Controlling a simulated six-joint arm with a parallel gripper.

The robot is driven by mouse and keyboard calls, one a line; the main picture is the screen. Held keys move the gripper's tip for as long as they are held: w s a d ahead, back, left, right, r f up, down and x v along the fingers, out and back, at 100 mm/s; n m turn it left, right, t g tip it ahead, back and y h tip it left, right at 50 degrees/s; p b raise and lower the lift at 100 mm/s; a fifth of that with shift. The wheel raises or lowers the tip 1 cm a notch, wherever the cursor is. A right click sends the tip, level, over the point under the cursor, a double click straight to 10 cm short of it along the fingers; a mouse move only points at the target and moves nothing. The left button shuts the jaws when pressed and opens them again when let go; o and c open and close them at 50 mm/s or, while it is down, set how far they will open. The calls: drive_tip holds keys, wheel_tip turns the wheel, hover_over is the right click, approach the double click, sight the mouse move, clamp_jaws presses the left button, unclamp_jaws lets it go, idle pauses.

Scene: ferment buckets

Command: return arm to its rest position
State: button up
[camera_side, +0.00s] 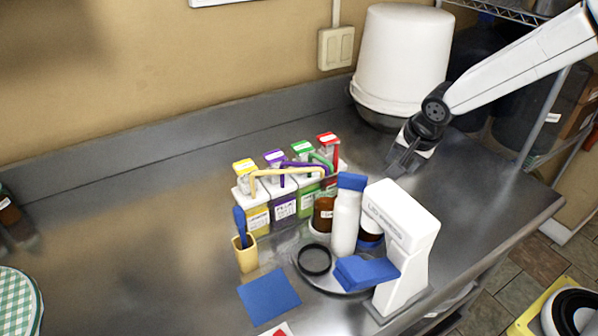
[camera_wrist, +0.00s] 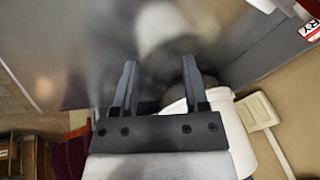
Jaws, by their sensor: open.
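My gripper (camera_side: 400,165) is at the right side of the side view, above the metal counter and in front of the white bucket. In the wrist view its two dark fingers (camera_wrist: 156,88) are spread apart with nothing between them. The white arm reaches in from the upper right. The gripper is apart from the bottles and boxes on the counter.
A white bucket (camera_side: 402,55) stands at the back right, and part of it shows in the wrist view (camera_wrist: 236,128). Several colour-lidded boxes (camera_side: 284,203), a white bottle (camera_side: 345,222), a white instrument (camera_side: 402,232) and a blue square (camera_side: 269,296) occupy the middle. The left counter is mostly clear.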

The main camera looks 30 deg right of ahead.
drive_tip(key=s+f+n+g+y, duration=0.1)
drive_tip(key=s+f+n, duration=0.2)
drive_tip(key=s+n, duration=0.8)
drive_tip(key=shift+s+n+g, duration=0.3)
drive_tip(key=shift+s+n, duration=0.1)
drive_tip(key=shift+s, duration=0.65)
